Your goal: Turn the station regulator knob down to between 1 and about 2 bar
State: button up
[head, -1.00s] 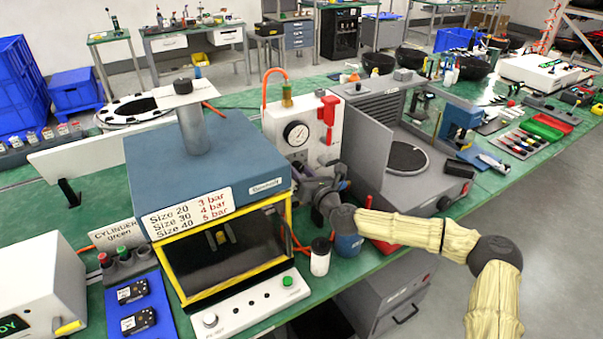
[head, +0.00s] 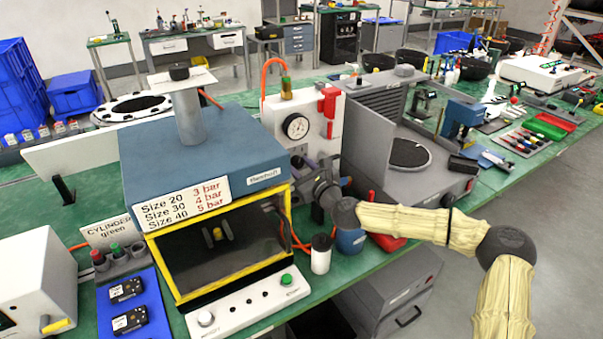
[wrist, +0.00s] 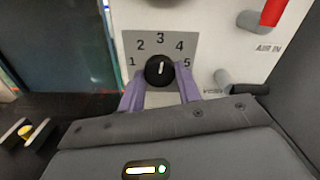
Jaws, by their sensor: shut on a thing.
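The station regulator knob (wrist: 160,71) is black and round with a white pointer mark. In the wrist view it sits on a grey scale plate (wrist: 143,45) marked 1 to 5, and the mark points up, about at 3. The purple fingers of my gripper (wrist: 160,85) are shut on the knob, one on each side.
The blue-topped station (head: 190,150) with its yellow-framed window stands left of the panel. A grey machine (head: 380,130) stands close on the right. A white-bodied bottle (head: 321,257) and a blue container (head: 350,242) stand below my wrist.

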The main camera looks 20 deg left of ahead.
jog(key=shift+w+f+n+b, duration=0.15)
jog(key=shift+n+b, duration=0.35)
jog(key=shift+n, duration=0.5)
jog(key=n+b, duration=0.2)
jog(key=n, duration=0.2)
jog(key=shift+n, duration=0.3)
jog(key=n+b, duration=0.3)
jog(key=n, duration=0.3)
jog(key=o, duration=1)
jog(key=shift+c, duration=0.2)
jog(key=shift+d, duration=0.1)
jog(key=v, duration=1.7)
jog(key=shift+s, duration=0.3)
